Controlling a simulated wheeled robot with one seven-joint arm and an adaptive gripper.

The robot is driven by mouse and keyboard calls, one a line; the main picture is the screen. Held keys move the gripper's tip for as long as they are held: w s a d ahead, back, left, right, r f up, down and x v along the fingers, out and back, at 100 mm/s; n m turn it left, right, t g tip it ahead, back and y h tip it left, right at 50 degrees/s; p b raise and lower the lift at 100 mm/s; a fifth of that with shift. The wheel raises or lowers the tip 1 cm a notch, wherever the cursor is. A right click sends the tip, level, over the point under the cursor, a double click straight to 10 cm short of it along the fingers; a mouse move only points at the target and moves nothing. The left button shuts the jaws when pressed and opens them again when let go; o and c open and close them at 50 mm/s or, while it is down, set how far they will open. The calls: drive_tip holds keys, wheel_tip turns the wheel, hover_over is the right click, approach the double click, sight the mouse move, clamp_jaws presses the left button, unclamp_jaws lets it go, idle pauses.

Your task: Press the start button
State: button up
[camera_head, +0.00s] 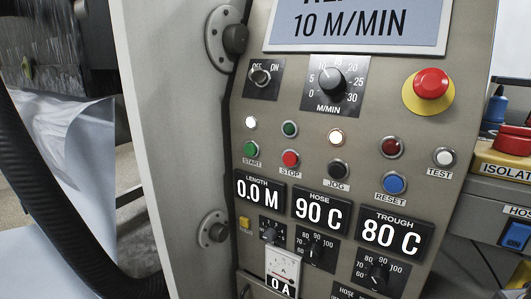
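The start button (251,149) is a small green round button above a "START" label, on the left side of the beige control panel (310,175). A white lit lamp (251,122) sits just above it. The red stop button (290,158) is to its right. My gripper is not in view, and nothing covers the start button.
Close by are the black jog button (337,168), blue reset button (393,183), white test button (443,157) and red emergency stop (431,84). Displays read 10 M/MIN, 0.0 M, 90 C and 80 C. A black hose (50,185) curves along the left.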

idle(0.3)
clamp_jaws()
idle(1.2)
